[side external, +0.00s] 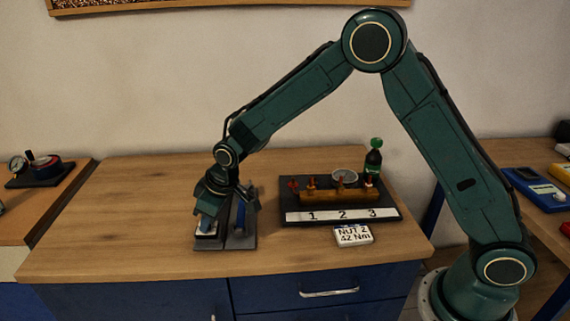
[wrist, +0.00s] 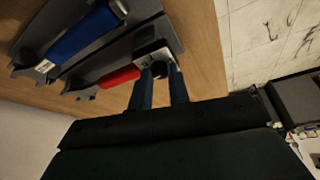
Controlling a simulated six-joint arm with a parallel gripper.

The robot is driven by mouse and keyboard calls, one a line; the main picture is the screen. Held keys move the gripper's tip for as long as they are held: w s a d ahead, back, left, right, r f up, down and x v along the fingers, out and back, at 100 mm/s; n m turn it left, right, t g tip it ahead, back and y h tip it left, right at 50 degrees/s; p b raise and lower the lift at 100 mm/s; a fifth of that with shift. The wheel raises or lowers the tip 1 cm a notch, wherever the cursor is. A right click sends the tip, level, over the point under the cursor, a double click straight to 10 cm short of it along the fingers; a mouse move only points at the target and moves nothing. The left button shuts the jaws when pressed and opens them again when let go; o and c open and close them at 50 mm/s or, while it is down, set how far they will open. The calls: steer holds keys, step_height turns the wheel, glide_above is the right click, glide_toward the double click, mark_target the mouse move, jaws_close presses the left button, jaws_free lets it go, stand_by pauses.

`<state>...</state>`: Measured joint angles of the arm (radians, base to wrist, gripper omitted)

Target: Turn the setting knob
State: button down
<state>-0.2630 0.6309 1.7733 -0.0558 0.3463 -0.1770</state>
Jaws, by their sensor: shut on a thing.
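My gripper (wrist: 161,74) is shut on a small dark knob at the end of a red-handled tool (wrist: 118,77), beside a pale grey block (wrist: 152,56). The fingertips hide much of the knob, and I cannot read any setting on it. A blue-handled tool (wrist: 82,34) lies parallel to the red one. Both rest in a dark rack (wrist: 150,12). In the side view my gripper (side external: 210,222) points down over the left part of this rack (side external: 240,242), near the front of the wooden bench. My gripper and wrist hide most of the red tool there.
A card (side external: 353,235) reading "NUT 2 32 Nm" lies in front. The bench's left side (side external: 120,220) is clear.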

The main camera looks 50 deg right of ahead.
steer(key=m, duration=0.2)
steer(key=m+h, duration=0.2)
steer(key=m, duration=0.1)
steer(key=shift+a+m, duration=0.3)
steer(key=shift+a, duration=0.05)
steer(key=shift+a+m+h, duration=0.1)
steer(key=shift+m+h, duration=0.9)
steer(key=shift+m, duration=1.3)
steer(key=c, duration=1.3)
jaws_free()
steer(key=shift+r, duration=0.15)
steer(key=v, duration=1.3)
steer(key=shift+a+r, duration=0.1)
steer(key=shift+r, duration=0.2)
